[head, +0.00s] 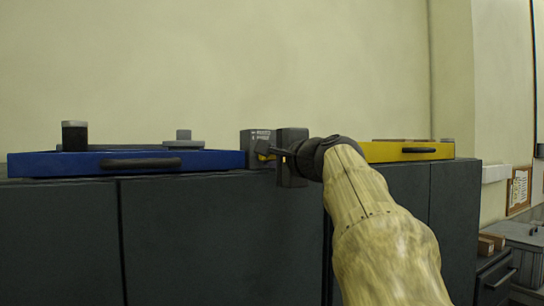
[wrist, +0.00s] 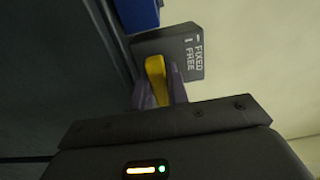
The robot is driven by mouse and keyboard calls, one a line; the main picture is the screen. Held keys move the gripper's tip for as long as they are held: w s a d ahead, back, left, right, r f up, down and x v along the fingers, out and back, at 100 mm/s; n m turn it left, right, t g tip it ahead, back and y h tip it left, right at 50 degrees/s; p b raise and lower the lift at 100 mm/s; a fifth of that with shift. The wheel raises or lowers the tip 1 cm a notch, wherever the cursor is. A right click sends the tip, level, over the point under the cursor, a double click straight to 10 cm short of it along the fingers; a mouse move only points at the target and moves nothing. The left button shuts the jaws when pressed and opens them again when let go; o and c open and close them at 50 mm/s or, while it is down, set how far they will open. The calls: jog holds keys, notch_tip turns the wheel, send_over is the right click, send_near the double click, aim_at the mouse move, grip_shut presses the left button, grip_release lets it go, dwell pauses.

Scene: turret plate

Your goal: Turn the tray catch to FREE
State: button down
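The tray catch is a grey block (head: 258,134) between the blue tray and the yellow tray in the head view. In the wrist view its plate (wrist: 182,44) carries the words FIXED and FREE, each with a small mark. Its yellow lever (wrist: 155,68) stands beside the words, nearer FREE; I cannot tell which mark it is set to. My gripper (wrist: 160,92) has one finger on each side of the lever, with no clear gap, and looks shut on it. In the head view my gripper (head: 270,153) hides much of the catch and lever.
The blue tray (head: 215,159) with a dark handle sits left on the dark cabinet (head: 60,240), holding a dark cylinder (head: 75,136) and a grey stepped part (head: 184,138). The yellow tray (head: 385,152) sits right, partly behind my arm. A pale wall stands close behind.

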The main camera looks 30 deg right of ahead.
jog(key=shift+n+b, duration=0.4)
jog(key=shift+b, duration=0.1)
jog(key=n+b, duration=0.3)
jog(key=shift+f, duration=0.15)
jog(key=n+b, duration=0.3)
jog(key=n, duration=0.2)
jog(key=shift+n, duration=0.4)
jog(key=n+b, duration=0.1)
jog(key=n, duration=0.1)
jog(key=shift+w+a+n, duration=0.1)
jog(key=shift+n, duration=0.3)
jog(key=n+b, duration=0.1)
jog(key=n, duration=0.4)
jog(key=shift+n, duration=0.3)
jog(key=shift+b, duration=0.3)
jog(key=c, duration=1.7)
grip_release()
jog(key=shift+o, duration=0.3)
jog(key=shift+w, duration=0.1)
